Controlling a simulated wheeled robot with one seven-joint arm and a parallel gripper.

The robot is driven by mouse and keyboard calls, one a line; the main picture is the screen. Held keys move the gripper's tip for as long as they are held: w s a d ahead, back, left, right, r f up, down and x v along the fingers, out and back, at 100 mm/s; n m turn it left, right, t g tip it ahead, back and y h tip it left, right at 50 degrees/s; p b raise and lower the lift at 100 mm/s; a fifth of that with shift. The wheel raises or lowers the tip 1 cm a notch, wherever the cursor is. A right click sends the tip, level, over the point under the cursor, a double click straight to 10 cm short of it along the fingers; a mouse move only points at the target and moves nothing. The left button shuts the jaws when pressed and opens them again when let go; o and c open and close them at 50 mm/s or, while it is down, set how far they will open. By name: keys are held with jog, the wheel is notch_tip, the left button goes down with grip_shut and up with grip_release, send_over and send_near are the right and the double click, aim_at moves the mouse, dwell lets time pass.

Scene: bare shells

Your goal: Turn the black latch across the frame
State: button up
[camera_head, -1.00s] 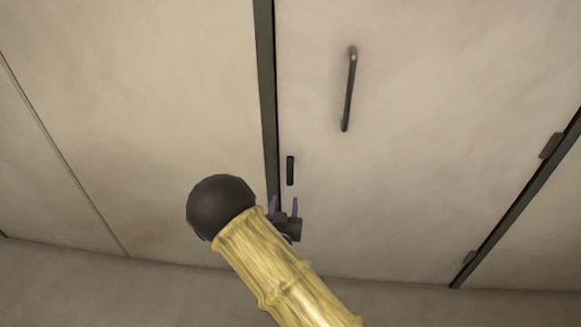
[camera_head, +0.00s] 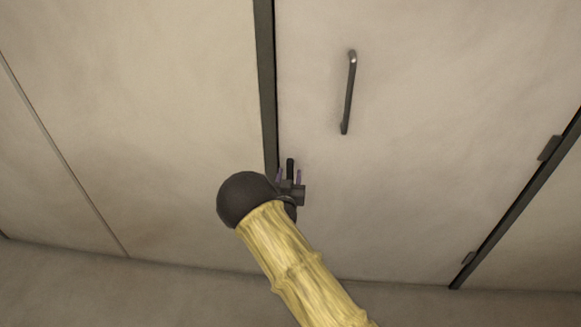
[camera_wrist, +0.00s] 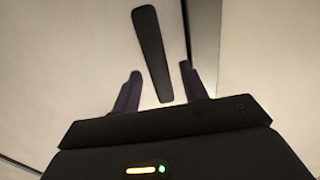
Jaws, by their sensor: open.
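The black latch (camera_head: 290,166) is a short dark bar on the pale door (camera_head: 400,190), close to the dark frame strip (camera_head: 266,90) on its left. It stands upright, along the strip and not across it. My gripper (camera_head: 288,176) is at the latch's lower end, with one purple finger on each side. In the wrist view the latch (camera_wrist: 152,52) runs down to between the open fingers of my gripper (camera_wrist: 158,88). Gaps show on both sides of it there. Whether a finger touches it, I cannot tell.
A dark bar handle (camera_head: 349,92) is on the door above and right of the latch. Hinges (camera_head: 550,147) sit along the door's right edge. The floor (camera_head: 120,290) below is bare, and the left panel (camera_head: 130,110) is plain.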

jog(key=shift+w, duration=2.2)
jog(key=shift+c, duration=0.2)
jog(key=shift+d, duration=0.1)
grip_shut()
